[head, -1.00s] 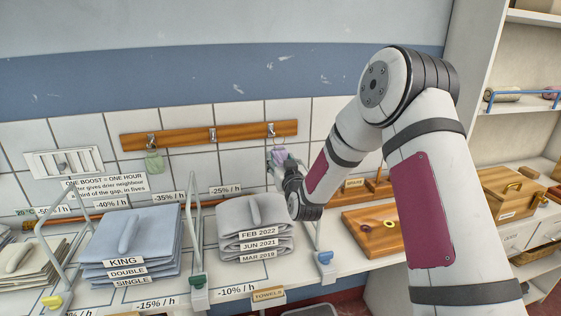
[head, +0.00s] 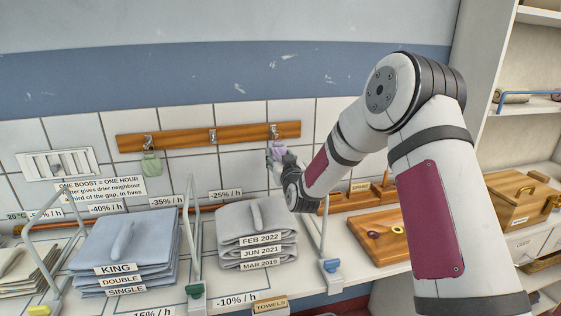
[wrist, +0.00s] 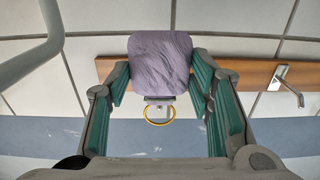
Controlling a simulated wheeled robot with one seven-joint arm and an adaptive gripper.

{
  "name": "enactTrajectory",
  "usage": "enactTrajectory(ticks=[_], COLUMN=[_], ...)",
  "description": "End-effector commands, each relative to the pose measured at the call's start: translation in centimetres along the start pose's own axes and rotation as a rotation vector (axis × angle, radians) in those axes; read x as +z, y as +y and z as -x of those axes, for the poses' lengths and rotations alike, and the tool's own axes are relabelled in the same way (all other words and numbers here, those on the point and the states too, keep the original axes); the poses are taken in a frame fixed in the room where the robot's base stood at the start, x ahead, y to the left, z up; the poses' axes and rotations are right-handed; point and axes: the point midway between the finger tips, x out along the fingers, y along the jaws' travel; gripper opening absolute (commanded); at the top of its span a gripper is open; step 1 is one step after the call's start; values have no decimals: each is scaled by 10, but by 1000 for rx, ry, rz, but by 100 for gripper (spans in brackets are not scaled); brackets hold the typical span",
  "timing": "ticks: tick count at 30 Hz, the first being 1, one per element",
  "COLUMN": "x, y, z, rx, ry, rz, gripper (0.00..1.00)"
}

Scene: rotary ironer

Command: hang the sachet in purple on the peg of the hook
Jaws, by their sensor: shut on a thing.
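The purple sachet (head: 280,149) is held up at the wall, just below the right hook (head: 274,131) of the wooden rail (head: 180,139). My gripper (head: 276,161) is shut on the sachet. In the wrist view, which shows the wall upside down, the sachet (wrist: 160,66) sits between the green finger pads of my gripper (wrist: 160,82). Another hook (wrist: 290,83) shows to the right there. Whether the ring is around the right hook's peg cannot be told.
A green sachet (head: 151,164) hangs from the left hook (head: 148,142); the middle hook (head: 212,136) is bare. Below are folded blue linens (head: 127,245), grey towels (head: 257,230) and upright metal frames (head: 193,235). A wooden board (head: 376,245) lies at right.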

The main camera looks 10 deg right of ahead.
Motion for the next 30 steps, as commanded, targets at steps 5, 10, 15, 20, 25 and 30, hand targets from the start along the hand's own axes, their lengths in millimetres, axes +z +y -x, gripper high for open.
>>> enactTrajectory(ticks=[5,10,15,20,25,30], x=[2,2,3,8,12,15], y=[0,0,0,0,0,0], z=[-11,-20,-29,-36,-41,-43], rx=[0,0,0,0,0,0], ry=[0,0,1,0,0,0], rz=[0,-1,-1,0,0,0], gripper=[29,29,29,29,29,29])
